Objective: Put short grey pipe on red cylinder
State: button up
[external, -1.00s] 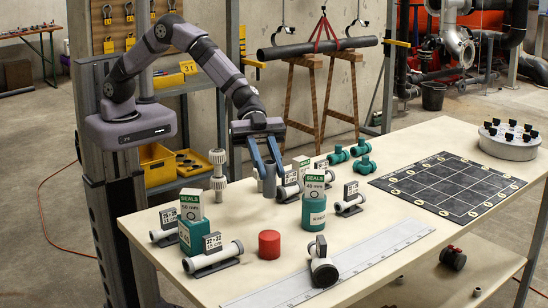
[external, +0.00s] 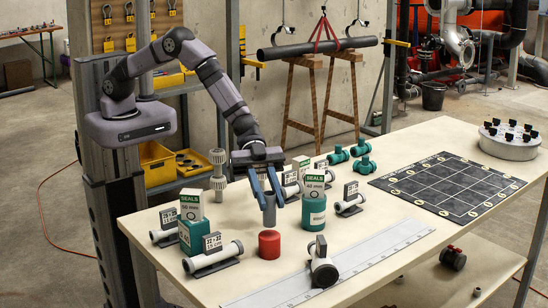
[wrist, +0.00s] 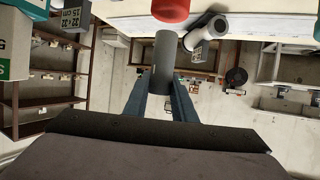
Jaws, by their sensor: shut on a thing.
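The short grey pipe (external: 269,210) is upright between the blue-grey fingers of my gripper (external: 267,196). My gripper is shut on it. The red cylinder (external: 269,244) stands on the table below the pipe. In the external view the pipe's lower end is just above the cylinder's top, and a small gap seems to show. In the wrist view the pipe (wrist: 162,66) runs from between the fingers (wrist: 160,90) toward the red cylinder (wrist: 171,10) at the top edge. I cannot tell how exactly the two line up.
A grey-white pipe on a stand (external: 212,258) lies left of the cylinder. A teal can (external: 313,212) with a seals box on top stands close to the right. The gridded mat (external: 450,186) is clear.

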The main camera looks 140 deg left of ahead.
jog(key=shift+f, duration=1.1)
jog(key=shift+f, duration=0.15)
jog(key=o, duration=1)
jog(key=shift+o, duration=0.2)
jog(key=b+v, duration=0.2)
jog(key=v, duration=1)
jog(key=shift+a, duration=0.1)
